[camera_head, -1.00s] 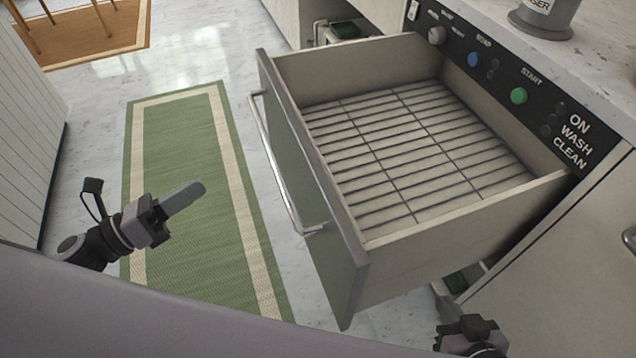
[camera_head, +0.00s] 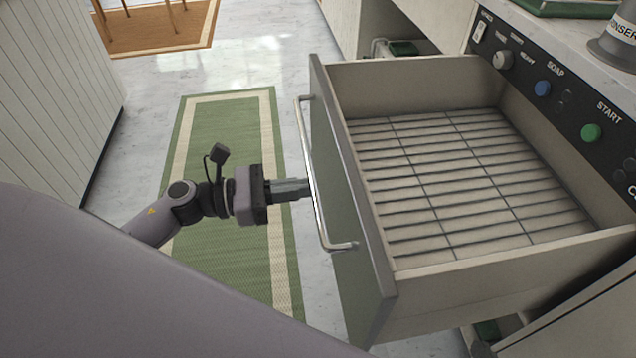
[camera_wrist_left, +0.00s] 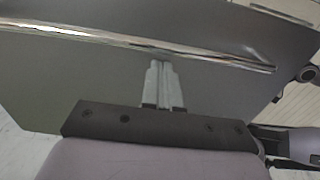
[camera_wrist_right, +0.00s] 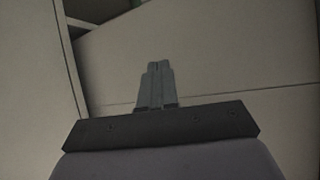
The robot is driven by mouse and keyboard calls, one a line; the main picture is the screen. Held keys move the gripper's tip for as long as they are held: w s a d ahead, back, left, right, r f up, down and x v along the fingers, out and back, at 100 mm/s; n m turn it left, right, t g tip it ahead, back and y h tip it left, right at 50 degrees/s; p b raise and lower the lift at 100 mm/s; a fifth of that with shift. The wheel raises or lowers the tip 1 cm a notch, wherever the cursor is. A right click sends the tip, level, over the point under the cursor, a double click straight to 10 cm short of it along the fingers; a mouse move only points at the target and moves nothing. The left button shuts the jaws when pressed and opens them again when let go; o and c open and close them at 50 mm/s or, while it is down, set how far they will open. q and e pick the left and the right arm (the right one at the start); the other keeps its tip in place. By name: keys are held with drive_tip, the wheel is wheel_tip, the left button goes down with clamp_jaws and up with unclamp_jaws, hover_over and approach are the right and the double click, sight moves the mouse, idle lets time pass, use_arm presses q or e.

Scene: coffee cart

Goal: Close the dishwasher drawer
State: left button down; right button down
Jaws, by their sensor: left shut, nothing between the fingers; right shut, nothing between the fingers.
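The dishwasher drawer (camera_head: 470,180) is pulled out, with an empty wire rack inside and a grey front panel (camera_head: 350,190) with a long metal handle (camera_head: 318,190). My left gripper (camera_head: 308,188) is shut and empty, its fingertips at the handle near the front panel. In the left wrist view the closed fingertips (camera_wrist_left: 163,65) point at the panel just below the handle bar (camera_wrist_left: 150,48); I cannot tell if they touch. My right gripper (camera_wrist_right: 158,65) is shut and empty in the right wrist view, facing pale cabinet panels; it is out of the head view.
The control panel (camera_head: 560,90) with blue and green buttons is behind the drawer. A grey container (camera_head: 615,45) and a green item (camera_head: 565,8) stand on the counter. A green rug (camera_head: 225,150) lies on the clear floor at left.

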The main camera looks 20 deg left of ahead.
sight(336, 184)
use_arm(q)
drive_tip(key=x, duration=0.3)
drive_tip(key=shift+w+d, duration=0.15)
drive_tip(key=shift+d, duration=0.05)
